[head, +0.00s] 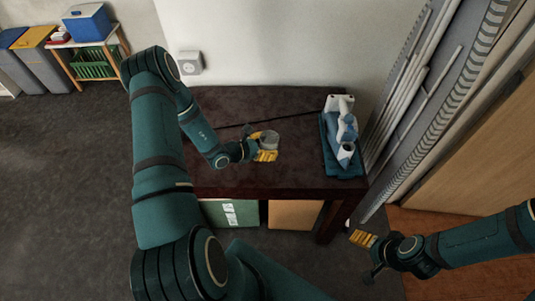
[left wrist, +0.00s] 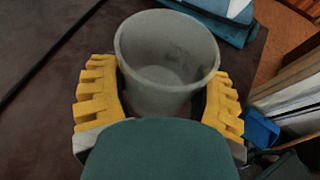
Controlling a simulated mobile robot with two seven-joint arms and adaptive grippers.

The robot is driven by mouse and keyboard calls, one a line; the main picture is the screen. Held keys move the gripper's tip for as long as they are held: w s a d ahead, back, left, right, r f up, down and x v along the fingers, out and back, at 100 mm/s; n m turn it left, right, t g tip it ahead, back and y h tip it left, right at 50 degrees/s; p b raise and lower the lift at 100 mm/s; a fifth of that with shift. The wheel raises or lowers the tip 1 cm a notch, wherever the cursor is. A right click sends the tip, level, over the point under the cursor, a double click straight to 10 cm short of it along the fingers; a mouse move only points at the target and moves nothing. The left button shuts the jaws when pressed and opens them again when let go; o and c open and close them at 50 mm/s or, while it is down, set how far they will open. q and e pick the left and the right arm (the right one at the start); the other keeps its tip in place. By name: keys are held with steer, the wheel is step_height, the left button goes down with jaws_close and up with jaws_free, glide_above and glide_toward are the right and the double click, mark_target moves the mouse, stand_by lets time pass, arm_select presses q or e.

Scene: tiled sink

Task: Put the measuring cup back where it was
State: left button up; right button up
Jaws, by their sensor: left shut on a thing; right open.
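The measuring cup (left wrist: 166,60) is a grey, open-topped cup, seen from above in the left wrist view. In the head view my left gripper (head: 265,148) is over the dark table (head: 230,108). I cannot tell whether the cup touches the tabletop. My right gripper (head: 362,240) is open and empty, off the table at the lower right.
A blue and white iron-like object (head: 342,125) stands on folded teal cloth (head: 328,150) at the table's right end. The table's left part is clear. Grey boards and pipes (head: 410,80) lean at the right. A green box (head: 232,213) and an orange box (head: 295,214) sit under the table.

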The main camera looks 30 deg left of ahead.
arm_select(q)
steer(key=shift+f, duration=2.1)
steer(key=shift+f+b, duration=0.1)
steer(key=shift+b, duration=0.3)
steer(key=o, duration=1.3)
steer(key=shift+f, duration=0.1)
